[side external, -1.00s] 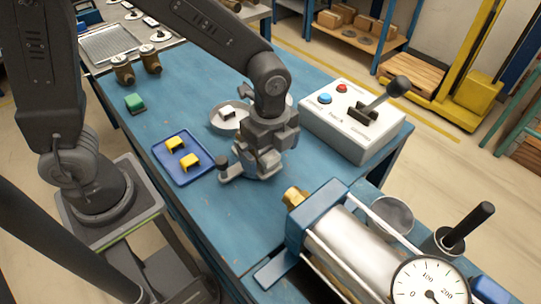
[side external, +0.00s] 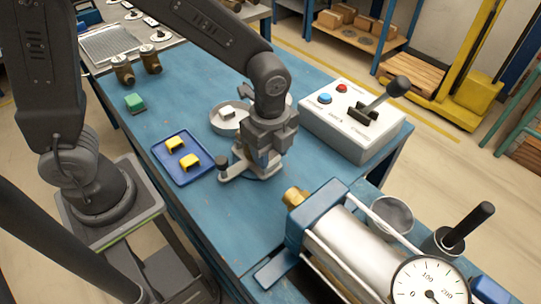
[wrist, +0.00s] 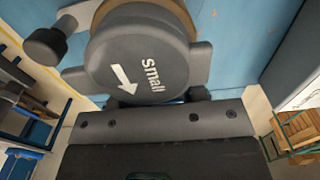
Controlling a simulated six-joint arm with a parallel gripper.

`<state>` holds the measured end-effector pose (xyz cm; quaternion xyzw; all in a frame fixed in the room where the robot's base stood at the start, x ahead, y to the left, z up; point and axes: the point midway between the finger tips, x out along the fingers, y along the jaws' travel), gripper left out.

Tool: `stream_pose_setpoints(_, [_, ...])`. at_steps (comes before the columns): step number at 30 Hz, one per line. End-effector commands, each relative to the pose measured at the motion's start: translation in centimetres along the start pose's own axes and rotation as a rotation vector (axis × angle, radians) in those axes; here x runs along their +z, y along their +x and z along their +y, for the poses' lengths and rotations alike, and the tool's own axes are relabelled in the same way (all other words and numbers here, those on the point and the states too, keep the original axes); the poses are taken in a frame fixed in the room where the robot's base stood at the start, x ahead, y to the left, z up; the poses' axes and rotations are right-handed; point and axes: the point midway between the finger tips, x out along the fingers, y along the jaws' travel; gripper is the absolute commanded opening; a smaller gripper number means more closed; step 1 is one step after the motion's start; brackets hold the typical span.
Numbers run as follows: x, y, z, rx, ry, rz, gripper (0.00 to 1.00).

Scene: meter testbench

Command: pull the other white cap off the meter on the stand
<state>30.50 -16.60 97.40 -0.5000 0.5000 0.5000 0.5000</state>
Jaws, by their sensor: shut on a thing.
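The meter stands on its stand on the blue bench, mostly behind my gripper in the side view. Its grey round face (wrist: 138,62) with "Small" and a white arrow fills the upper wrist view. The stand (side external: 236,170) shows pale metal with a dark knob, also in the wrist view (wrist: 45,46). My gripper (side external: 262,155) is right at the meter's far side, jaws shut on the white cap, which the fingers and meter hide. In the wrist view my fingers (wrist: 160,98) sit just past the meter's rim. Another white cap (side external: 227,113) lies in a round dish (side external: 218,127).
A blue tray (side external: 192,180) with two yellow pieces lies left of the stand. A white control box (side external: 350,130) with a lever stands right. A blue-ended cylinder with a brass fitting (side external: 294,197) is in front. A green block (side external: 134,102) lies back left.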

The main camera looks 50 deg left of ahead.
Motion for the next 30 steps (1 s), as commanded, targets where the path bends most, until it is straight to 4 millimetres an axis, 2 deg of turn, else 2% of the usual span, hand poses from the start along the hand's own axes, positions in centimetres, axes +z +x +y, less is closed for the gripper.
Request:
stream_pose_setpoints(10, [0.0,-0.2,0.0,-0.001,0.0,0.0,0.26])
stream_pose_setpoints(30, [0.0,-2.1,0.0,-0.001,0.0,0.0,0.26])
